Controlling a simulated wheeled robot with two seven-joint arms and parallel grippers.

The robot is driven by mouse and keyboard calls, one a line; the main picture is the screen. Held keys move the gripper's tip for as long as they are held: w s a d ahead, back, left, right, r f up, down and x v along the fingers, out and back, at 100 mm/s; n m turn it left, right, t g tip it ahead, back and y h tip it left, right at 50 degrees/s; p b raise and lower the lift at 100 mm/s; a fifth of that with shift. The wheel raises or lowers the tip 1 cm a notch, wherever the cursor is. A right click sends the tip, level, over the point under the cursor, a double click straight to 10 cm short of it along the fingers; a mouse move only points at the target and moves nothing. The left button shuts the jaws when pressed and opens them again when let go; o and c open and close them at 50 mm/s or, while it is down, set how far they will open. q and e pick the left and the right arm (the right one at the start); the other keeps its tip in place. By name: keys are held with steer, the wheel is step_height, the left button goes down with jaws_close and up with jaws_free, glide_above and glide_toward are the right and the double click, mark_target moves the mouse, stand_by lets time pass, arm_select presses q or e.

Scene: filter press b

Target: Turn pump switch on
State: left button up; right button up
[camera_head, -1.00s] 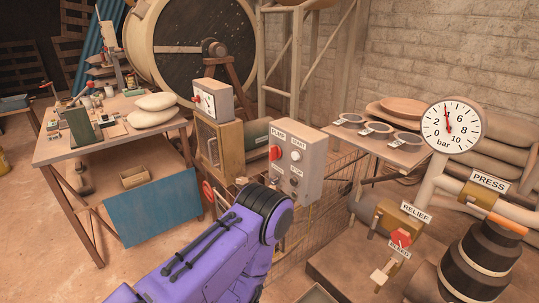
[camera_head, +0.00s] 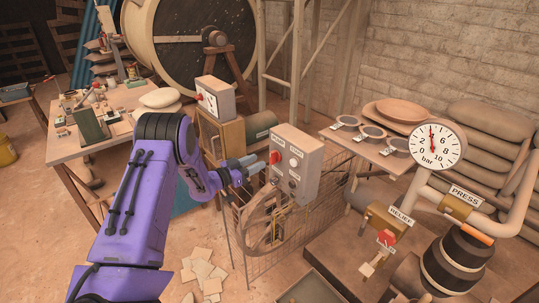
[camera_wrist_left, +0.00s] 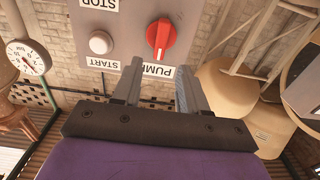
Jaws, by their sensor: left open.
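The pump switch is a red rotary knob (camera_head: 274,157) on the upper left of a grey control box (camera_head: 309,160). In the left wrist view, which is upside down, the red knob (camera_wrist_left: 161,37) has a light pointer line and sits beside the label PUMP. A pale START button (camera_wrist_left: 100,42) is next to it. My left gripper (camera_head: 250,164) is open and empty, just left of the knob in the head view. In the wrist view its two fingers (camera_wrist_left: 154,78) point at the box, apart from the knob. My right gripper is not in view.
Another grey box with a red knob (camera_head: 215,96) stands behind, left of the control box. A wire mesh guard (camera_head: 262,238) is below. The pressure gauge (camera_head: 435,147), RELIEF valve and pipes are at right. A cluttered workbench (camera_head: 75,148) is at left.

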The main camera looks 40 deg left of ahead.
mark_target(270, 156)
arm_select(q)
steer(key=p+x, duration=0.1)
steer(key=x, duration=0.6)
steer(key=shift+c, duration=0.3)
jaws_close()
